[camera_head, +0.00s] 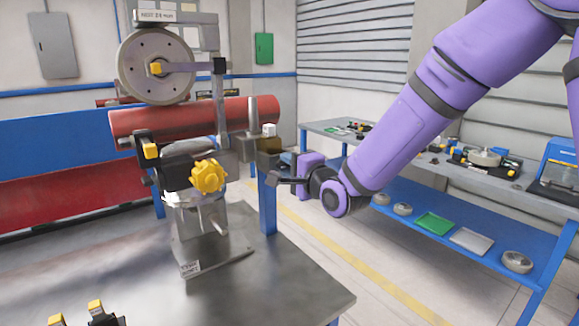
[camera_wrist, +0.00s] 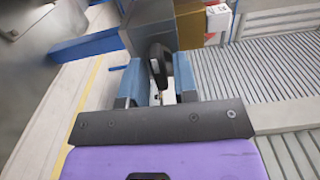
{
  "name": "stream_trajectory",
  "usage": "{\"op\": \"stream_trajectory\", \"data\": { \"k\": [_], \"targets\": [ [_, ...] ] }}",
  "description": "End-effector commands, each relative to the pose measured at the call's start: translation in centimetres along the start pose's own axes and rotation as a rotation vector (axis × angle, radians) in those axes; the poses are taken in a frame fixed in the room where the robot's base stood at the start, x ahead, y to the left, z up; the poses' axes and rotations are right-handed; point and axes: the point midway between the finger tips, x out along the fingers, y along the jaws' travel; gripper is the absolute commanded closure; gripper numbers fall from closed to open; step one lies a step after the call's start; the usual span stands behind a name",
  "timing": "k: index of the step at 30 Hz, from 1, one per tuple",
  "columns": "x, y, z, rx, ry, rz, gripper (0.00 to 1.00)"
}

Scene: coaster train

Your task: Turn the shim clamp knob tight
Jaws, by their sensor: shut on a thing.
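My gripper (camera_head: 284,160) is at the right side of the metal stand, by a brown block (camera_head: 269,144). In the wrist view, my gripper's blue fingers (camera_wrist: 158,78) are shut on a dark rounded piece (camera_wrist: 157,58), which looks like the shim clamp knob. It sits in front of a grey body (camera_wrist: 146,22). The fingers and arm mostly hide this piece in the head view. I cannot tell how tight it is. A yellow lobed knob (camera_head: 208,176) faces the front of the stand, apart from my gripper.
A grey wheel (camera_head: 156,67) stands above a red tube (camera_head: 193,119) on the stand. The metal table (camera_head: 262,287) is mostly bare in front. A blue-framed bench (camera_head: 450,206) with tools and trays stands to the right, beyond open floor.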

Motion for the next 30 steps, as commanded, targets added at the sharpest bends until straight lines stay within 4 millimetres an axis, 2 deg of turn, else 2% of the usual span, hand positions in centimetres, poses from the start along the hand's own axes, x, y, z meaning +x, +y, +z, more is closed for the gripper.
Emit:
{"op": "stream_trajectory", "data": {
  "k": [3, 4, 5, 6, 13, 17, 20, 30],
  "targets": [
    [-0.1, 0.1, -0.1, 0.0, 0.001, 0.004, 0.96],
    [-0.1, 0.1, -0.1, 0.0, 0.001, 0.004, 0.7],
    [-0.1, 0.1, -0.1, 0.0, 0.001, 0.004, 0.63],
    [-0.1, 0.1, 0.0, 0.0, 0.001, 0.003, 0.62],
    [-0.1, 0.1, 0.0, -0.001, 0.0, 0.002, 0.62],
    [-0.7, 0.1, 0.0, -0.002, 0.0, 0.003, 0.62],
    [-2.0, 0.0, 0.0, -0.003, 0.001, 0.002, 0.62],
    [-8.2, 0.1, -0.1, -0.002, 0.002, 0.003, 0.62]
  ]
}}
